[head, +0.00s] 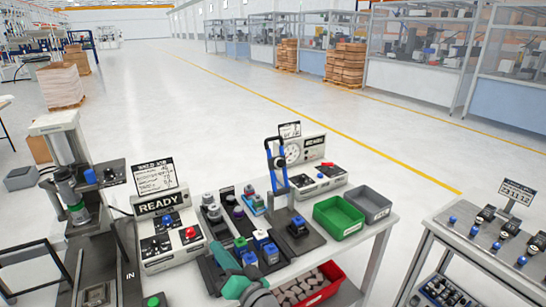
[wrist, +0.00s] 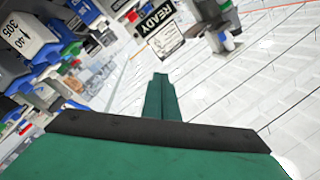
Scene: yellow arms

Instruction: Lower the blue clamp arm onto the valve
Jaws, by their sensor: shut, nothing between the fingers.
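The blue clamp arm (head: 277,165) stands raised, a blue frame upright on its dark fixture at the right of the bench in the head view. A valve with a blue top (head: 297,226) sits on the dark plate of that fixture, below and in front of the raised arm. My gripper (head: 217,248) is green and is low at the front of the bench, left of the fixture and apart from the clamp arm. In the wrist view my gripper (wrist: 160,82) has its green fingers together with nothing between them. I cannot clearly pick out the clamp arm in the wrist view.
Several valves stand in the rack (head: 232,215) between my gripper and the fixture. A green bin (head: 338,218) and a grey bin (head: 369,205) stand right of the fixture. A red bin (head: 335,272) of parts is at front right. A READY panel (head: 160,206) stands at left.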

